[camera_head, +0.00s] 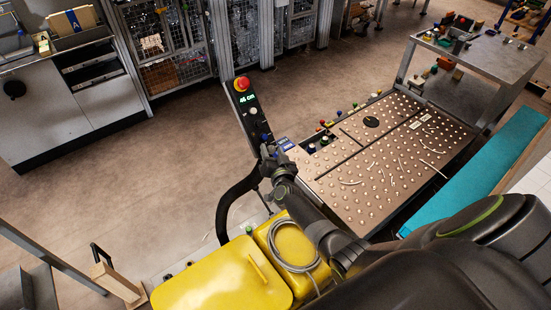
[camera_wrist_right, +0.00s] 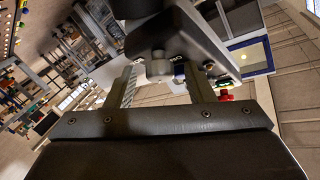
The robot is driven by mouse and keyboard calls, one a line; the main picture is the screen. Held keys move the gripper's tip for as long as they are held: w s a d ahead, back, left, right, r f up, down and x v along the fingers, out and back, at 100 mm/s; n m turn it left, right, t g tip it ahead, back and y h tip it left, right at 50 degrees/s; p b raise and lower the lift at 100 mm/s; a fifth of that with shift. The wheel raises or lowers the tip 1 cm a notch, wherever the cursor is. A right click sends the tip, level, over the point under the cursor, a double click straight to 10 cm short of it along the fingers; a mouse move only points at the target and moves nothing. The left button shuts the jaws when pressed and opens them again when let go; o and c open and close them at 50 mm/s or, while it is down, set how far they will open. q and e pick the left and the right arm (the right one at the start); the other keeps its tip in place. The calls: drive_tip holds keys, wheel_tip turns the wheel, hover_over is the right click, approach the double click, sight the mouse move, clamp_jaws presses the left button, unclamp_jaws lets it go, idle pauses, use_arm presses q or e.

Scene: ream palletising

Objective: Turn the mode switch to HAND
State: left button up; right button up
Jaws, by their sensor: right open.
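A slanted control panel (camera_head: 250,112) stands near the middle of the head view, with a red mushroom button (camera_head: 242,84), a lit green readout (camera_head: 246,99) and a pale round button (camera_head: 253,111). My right gripper (camera_head: 268,152) is at the panel's lower end and hides part of it. In the right wrist view the gripper (camera_wrist_right: 160,84) is open, its two fingers apart. A grey round knob (camera_wrist_right: 158,66) under a dark housing shows between and beyond the fingers. I cannot tell whether they touch it, or read any HAND label. My left gripper is not in view.
A metal table with studs (camera_head: 370,165) lies right of the panel, with small coloured knobs (camera_head: 325,124) along its edge. Yellow cases (camera_head: 225,280) stand below, one with a coiled grey cable (camera_head: 285,262). Open floor (camera_head: 150,170) lies to the left.

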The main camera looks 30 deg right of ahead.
drive_tip(key=p+v, duration=0.1)
drive_tip(key=v, duration=1.6)
drive_tip(key=shift+s+p, duration=0.2)
drive_tip(key=shift+p, duration=0.2)
